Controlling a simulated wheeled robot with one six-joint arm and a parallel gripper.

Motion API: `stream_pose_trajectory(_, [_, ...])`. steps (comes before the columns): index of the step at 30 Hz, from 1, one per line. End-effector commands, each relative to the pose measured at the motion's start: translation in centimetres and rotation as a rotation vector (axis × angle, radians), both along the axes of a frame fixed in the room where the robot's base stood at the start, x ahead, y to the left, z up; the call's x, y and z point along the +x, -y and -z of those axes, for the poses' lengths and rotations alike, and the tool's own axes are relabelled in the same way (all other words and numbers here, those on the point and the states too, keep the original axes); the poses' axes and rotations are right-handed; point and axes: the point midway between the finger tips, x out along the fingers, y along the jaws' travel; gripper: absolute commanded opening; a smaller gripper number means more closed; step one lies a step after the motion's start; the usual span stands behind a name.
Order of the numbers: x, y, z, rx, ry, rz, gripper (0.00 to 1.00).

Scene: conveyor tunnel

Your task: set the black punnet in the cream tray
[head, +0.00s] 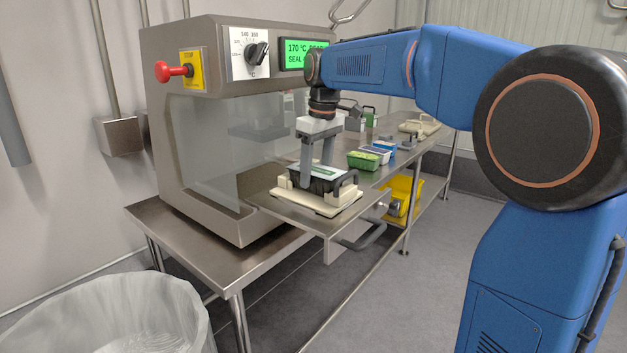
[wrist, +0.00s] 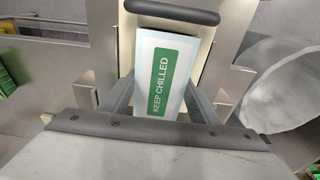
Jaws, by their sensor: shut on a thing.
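The black punnet (head: 322,184) has a lid with a white and green label; in the wrist view its label (wrist: 165,75) reads "KEEP CHILLED". My gripper (head: 316,172) points down and is shut on the punnet, one finger on each side. In the wrist view my gripper (wrist: 165,108) spans the label. The cream tray (head: 310,203) lies on a steel shelf in front of the sealing machine, directly under the punnet. The punnet is low between the tray's raised parts; I cannot tell whether it rests on the tray. The tray's black handle (wrist: 172,12) shows in the wrist view.
The sealing machine (head: 215,140) stands just left of the tray. Green (head: 363,160) and blue-white (head: 381,148) punnets stand on the bench behind, with another cream tray (head: 425,125) farther back. A yellow crate (head: 402,193) sits below. A lined bin (head: 110,310) stands front left.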

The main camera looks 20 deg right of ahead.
Motion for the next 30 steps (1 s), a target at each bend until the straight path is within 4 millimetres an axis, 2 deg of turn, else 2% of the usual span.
stream_pose_trajectory(30, [0.0, 0.0, -2.9, 0.000, 0.000, 0.000, 0.10])
